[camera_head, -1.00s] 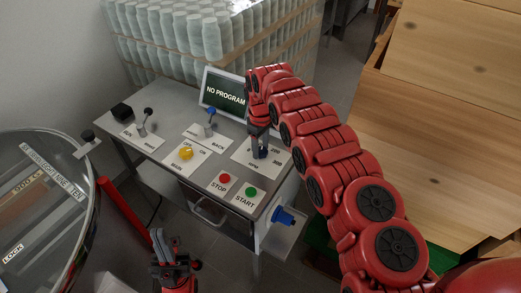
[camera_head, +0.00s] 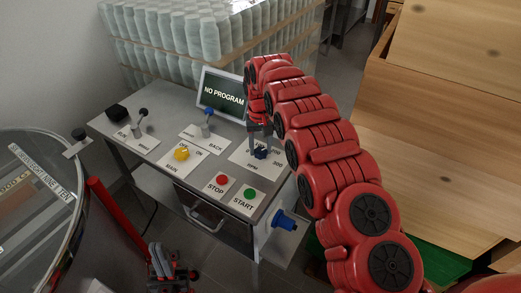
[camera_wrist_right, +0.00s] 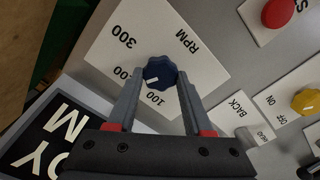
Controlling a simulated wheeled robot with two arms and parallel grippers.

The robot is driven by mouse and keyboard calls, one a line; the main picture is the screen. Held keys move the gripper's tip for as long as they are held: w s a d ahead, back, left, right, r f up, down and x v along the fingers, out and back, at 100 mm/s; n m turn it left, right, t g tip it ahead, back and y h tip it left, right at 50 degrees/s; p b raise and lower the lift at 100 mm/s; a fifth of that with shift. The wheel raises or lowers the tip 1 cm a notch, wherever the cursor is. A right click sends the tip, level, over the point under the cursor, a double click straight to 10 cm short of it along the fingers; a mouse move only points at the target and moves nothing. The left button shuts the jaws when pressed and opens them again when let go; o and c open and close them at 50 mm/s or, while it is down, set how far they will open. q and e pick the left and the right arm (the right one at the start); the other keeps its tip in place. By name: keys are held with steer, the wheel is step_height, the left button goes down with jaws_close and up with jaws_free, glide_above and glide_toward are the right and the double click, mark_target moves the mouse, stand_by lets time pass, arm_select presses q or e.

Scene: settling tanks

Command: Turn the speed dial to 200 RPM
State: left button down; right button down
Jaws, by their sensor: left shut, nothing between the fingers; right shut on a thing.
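The speed dial is a blue lobed knob (camera_head: 260,153) on a white plate marked RPM at the right of the grey panel. In the right wrist view the dial (camera_wrist_right: 160,72) has a white mark at its lower left, towards the gap between 100 and a number partly covered by a finger. The 300 label is at upper left. My right gripper (camera_head: 260,138) reaches down over the plate; in its wrist view its fingertips (camera_wrist_right: 159,78) are at either side of the dial, shut on it. My left gripper (camera_head: 158,258) is shut and empty at the bottom, away from the panel.
The screen (camera_head: 222,95) reads NO PROGRAM. The red STOP button (camera_head: 222,179), green START button (camera_head: 250,193), yellow MAIN knob (camera_head: 182,154) and small levers share the panel. A blue knob (camera_head: 284,220) sticks out at the panel's side. A glass-lidded tank (camera_head: 40,200) is left.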

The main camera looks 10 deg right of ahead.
steer(key=shift+m, duration=0.4)
steer(key=shift+c, duration=1.5)
jaws_free()
steer(key=shift+r, duration=0.3)
step_height(320, 180, up, 5)
steer(key=shift+w+f+b, duration=0.1)
steer(key=shift+f+b, duration=0.1)
steer(key=shift+b, duration=0.35)
step_height(320, 180, up, 3)
steer(key=shift+a+r+p, duration=0.1)
steer(key=shift+p, duration=0.65)
step_height(320, 180, up, 9)
steer(key=p, duration=0.9)
glide_above(261, 149)
steer(key=shift+s, duration=0.2)
